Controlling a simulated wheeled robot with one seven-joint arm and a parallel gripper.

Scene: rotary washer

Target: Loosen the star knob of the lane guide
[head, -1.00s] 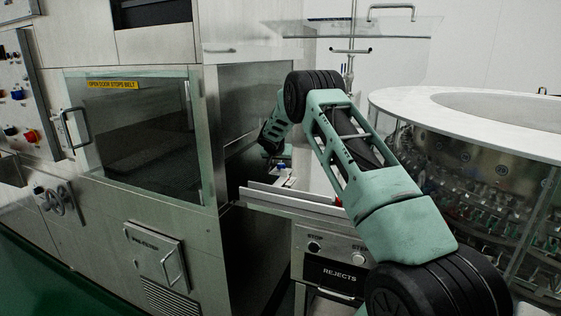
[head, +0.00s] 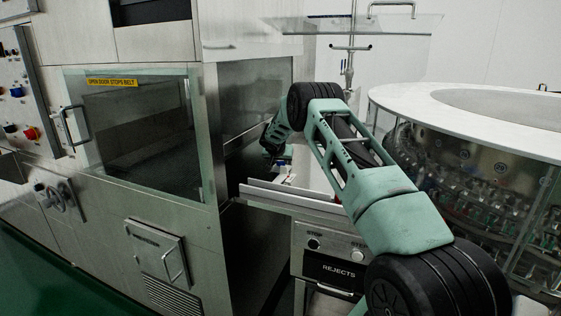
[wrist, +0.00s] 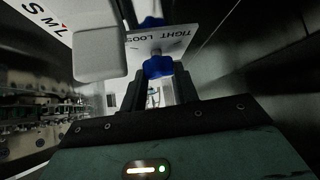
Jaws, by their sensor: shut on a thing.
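In the wrist view, a blue star knob (wrist: 158,66) sits between the tips of my gripper (wrist: 160,78), in front of a white plate (wrist: 172,42) marked TIGHT and a partly covered word beginning LOOS. My gripper is shut on this knob.
A pale grey block (wrist: 98,48) and a panel lettered S M L (wrist: 45,18) lie close on the left in the wrist view. In the head view, a steel cabinet (head: 215,150) stands left of my arm, a REJECTS box (head: 330,270) below, and the round washer (head: 480,130) right.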

